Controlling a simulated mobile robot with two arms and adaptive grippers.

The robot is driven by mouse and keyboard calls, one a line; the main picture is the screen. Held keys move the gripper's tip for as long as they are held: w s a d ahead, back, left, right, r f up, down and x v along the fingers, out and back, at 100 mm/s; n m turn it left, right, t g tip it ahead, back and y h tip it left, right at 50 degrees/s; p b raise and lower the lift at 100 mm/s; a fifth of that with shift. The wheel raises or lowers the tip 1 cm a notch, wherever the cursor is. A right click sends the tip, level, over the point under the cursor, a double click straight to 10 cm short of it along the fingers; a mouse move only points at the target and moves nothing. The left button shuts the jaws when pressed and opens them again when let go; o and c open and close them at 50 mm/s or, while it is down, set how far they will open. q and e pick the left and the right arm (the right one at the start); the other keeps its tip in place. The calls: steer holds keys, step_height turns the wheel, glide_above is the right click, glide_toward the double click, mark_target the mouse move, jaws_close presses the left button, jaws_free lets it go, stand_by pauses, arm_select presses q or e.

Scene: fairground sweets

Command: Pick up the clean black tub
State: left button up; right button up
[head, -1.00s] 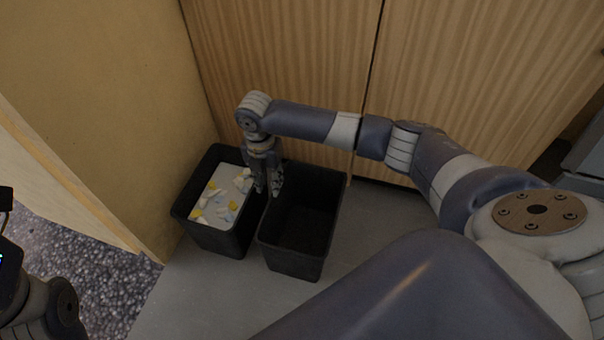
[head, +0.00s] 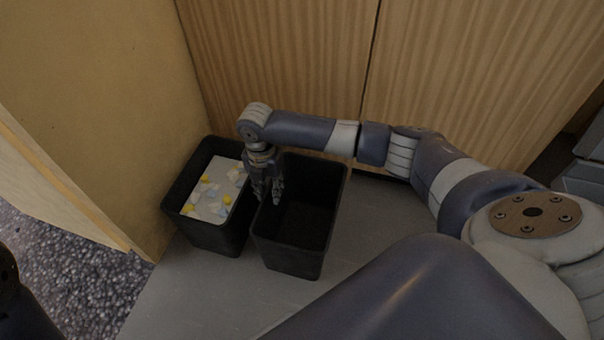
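The clean black tub (head: 292,262) stands upright on the grey surface, its inside dark and empty. A second black tub (head: 205,238) stands just left of it and holds a pale layer with yellow, white and bluish scraps. My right gripper (head: 268,200) points down at the clean tub's left rim, near the narrow gap between the tubs. Its fingers look apart, apparently one on each side of the rim; whether either touches the wall is unclear. Part of that rim is hidden behind the gripper. My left gripper is out of view.
Wooden panels (head: 290,55) rise close behind the tubs, and a yellowish side wall (head: 110,110) stands at the left. The grey surface (head: 200,300) is bare in front of the tubs. A speckled floor (head: 70,285) lies at the lower left.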

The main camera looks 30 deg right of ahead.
steer(key=shift+c, duration=0.3)
jaws_close()
steer(key=shift+r, duration=0.1)
